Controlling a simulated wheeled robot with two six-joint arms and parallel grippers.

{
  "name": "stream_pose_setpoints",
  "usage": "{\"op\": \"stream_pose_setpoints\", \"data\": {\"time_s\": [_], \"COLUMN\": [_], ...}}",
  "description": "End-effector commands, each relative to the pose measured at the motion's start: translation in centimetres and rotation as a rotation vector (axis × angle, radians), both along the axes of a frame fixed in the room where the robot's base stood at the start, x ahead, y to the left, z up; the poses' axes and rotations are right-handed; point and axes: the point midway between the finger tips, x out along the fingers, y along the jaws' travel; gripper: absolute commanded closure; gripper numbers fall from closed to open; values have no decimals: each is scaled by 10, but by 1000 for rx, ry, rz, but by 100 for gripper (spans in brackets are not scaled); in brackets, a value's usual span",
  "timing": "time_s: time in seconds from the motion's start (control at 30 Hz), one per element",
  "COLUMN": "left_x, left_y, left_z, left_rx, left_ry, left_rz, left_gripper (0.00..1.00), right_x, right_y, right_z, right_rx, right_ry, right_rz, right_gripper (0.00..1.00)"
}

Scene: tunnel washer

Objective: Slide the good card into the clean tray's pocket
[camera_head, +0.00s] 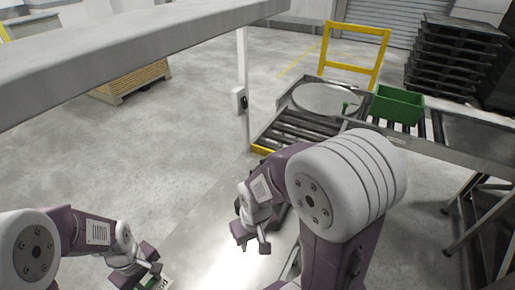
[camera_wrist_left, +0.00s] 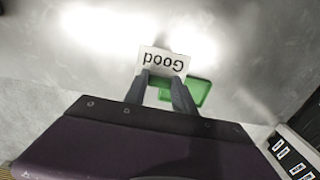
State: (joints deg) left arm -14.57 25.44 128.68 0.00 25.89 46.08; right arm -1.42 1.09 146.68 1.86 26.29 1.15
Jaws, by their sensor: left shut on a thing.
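A white card printed "Good" (camera_wrist_left: 163,61) is between the fingertips of my left gripper (camera_wrist_left: 166,84), which is shut on it; the text is upside down in the left wrist view. A flat green piece (camera_wrist_left: 200,91) shows just behind the fingers, partly hidden; I cannot tell whether it touches the card. In the head view my left gripper (camera_head: 138,274) is at the bottom edge, with a small part of the card (camera_head: 163,284) showing. My right gripper (camera_head: 251,239) is open and empty above the shiny metal surface. I cannot make out a clean tray's pocket.
A green crate (camera_head: 397,105) stands on the roller conveyor (camera_head: 300,132) by a round turntable plate (camera_head: 327,98). A metal beam (camera_head: 120,60) crosses the upper left. Dark pallets (camera_head: 455,60) are stacked behind. A dark panel with white labels (camera_wrist_left: 293,152) is at the lower right.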

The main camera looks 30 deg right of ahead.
Motion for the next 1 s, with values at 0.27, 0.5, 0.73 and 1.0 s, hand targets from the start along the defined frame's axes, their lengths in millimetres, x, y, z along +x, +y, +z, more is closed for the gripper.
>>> {"op": "stream_pose_setpoints", "data": {"time_s": [0.27, 0.5, 0.73, 1.0], "left_x": [3, 27, 31, 27], "left_y": [11, 58, 74, 74], "left_z": [-22, -71, -66, -65], "left_rx": [-1, -3, 3, 0], "left_ry": [-3, -36, -19, 0], "left_rz": [40, 46, -331, -551], "left_gripper": [100, 100, 100, 100], "right_x": [0, 0, 0, 0], "right_y": [0, 0, 0, 0], "right_z": [-22, -85, -91, -90], "right_rx": [0, 0, 0, 0], "right_ry": [0, 0, 0, 0], "right_rz": [0, 0, 0, 0], "right_gripper": [64, 64, 64, 64]}}
